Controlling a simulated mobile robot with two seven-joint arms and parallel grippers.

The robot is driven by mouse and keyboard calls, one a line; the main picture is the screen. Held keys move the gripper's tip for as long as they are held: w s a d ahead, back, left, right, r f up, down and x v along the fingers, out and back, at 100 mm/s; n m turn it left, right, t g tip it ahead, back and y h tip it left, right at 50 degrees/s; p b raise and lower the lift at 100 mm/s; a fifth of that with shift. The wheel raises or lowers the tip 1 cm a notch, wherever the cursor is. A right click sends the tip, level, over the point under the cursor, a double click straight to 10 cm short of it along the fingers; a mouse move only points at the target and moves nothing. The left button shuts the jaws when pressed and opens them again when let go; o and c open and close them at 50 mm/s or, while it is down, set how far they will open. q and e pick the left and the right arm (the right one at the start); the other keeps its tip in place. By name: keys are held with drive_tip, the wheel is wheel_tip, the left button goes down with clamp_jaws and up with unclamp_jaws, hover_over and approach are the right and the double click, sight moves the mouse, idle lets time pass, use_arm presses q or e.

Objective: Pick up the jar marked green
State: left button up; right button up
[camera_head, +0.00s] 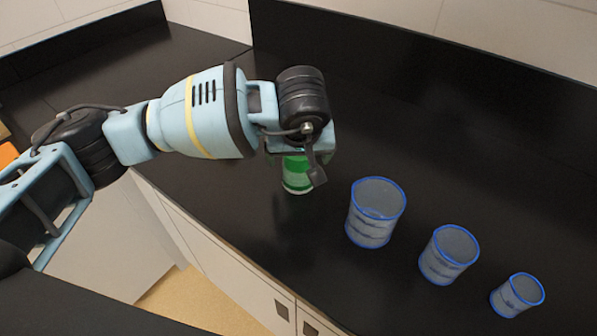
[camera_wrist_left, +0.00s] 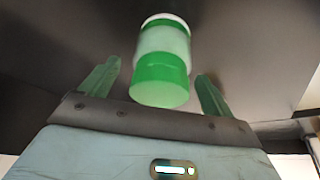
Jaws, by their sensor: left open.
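The jar marked green (camera_head: 297,178) stands on the black counter, partly hidden behind my left gripper (camera_head: 303,165) in the head view. In the left wrist view the jar (camera_wrist_left: 162,62) shows a green lid, a pale body and a green band. My left gripper (camera_wrist_left: 150,88) is open, with its two green fingers on either side of the jar's near end. A gap shows between each finger and the jar. I cannot tell how deep the jar sits between the fingers. My right gripper is not in view.
Three blue-rimmed clear containers, large (camera_head: 368,230), medium (camera_head: 440,268) and small (camera_head: 508,300), stand in a row to the right of the jar. The black counter (camera_head: 430,130) is clear behind them. Its front edge runs above white cabinets (camera_head: 230,270).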

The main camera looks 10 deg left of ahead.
use_arm(q)
drive_tip(key=shift+x, duration=1.5)
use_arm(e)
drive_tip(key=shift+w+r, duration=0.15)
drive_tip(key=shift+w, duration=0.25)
use_arm(q)
drive_tip(key=c, duration=1)
drive_tip(key=shift+r, duration=0.1)
drive_tip(key=shift+c, duration=0.9)
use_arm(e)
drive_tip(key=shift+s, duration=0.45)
